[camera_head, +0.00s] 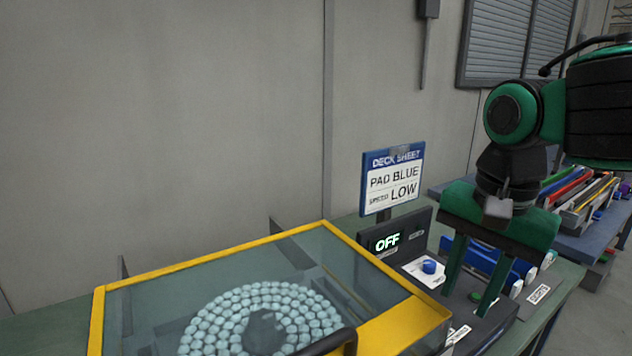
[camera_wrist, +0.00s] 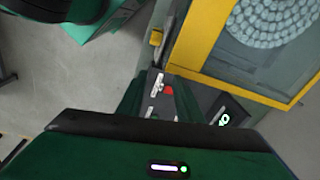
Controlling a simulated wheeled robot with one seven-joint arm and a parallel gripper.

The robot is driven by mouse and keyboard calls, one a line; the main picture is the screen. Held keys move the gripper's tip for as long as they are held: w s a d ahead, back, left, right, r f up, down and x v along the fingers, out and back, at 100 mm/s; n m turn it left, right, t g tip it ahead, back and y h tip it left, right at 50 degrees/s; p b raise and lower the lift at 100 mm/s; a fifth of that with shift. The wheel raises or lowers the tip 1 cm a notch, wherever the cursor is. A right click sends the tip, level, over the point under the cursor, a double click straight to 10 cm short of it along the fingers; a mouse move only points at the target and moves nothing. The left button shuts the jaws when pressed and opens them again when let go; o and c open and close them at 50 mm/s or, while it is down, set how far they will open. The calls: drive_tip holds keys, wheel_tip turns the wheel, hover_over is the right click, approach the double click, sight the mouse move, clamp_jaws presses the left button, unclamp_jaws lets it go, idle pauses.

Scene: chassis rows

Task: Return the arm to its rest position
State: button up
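My gripper (camera_head: 465,303) hangs pointing down at the right in the head view, over the dark control panel (camera_head: 402,238) beside the yellow-framed machine. Its two green fingers stand apart with nothing held between them. In the wrist view, my gripper (camera_wrist: 157,85) shows the same gap, with a red button (camera_wrist: 168,90) and white labels of the panel seen below. I cannot tell how far the fingertips are above the panel. My arm comes in from the right edge of the head view, bent at a green joint.
The machine's clear lid with its yellow frame (camera_head: 208,264) covers a round bed of pale beads; a black handle (camera_head: 330,341) is at its front. The panel display (camera_head: 387,242) reads OFF, near a blue knob (camera_head: 429,267). A deck sheet (camera_head: 392,178) stands behind. Colored bars (camera_head: 580,190) lie on a bench at right.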

drive_tip(key=s+d+f+n, duration=0.1)
drive_tip(key=s+d+f, duration=0.2)
drive_tip(key=d, duration=0.3)
drive_tip(key=s+d+f+n, duration=0.1)
drive_tip(key=s+d+f, duration=0.2)
drive_tip(key=d+f, duration=0.2)
drive_tip(key=s+d+f+g, duration=0.1)
drive_tip(key=s+d+f, duration=0.2)
drive_tip(key=d, duration=0.5)
drive_tip(key=shift+s+f+n, duration=0.4)
drive_tip(key=shift+f, duration=0.45)
drive_tip(key=shift+w+f, duration=0.25)
drive_tip(key=shift+w, duration=0.35)
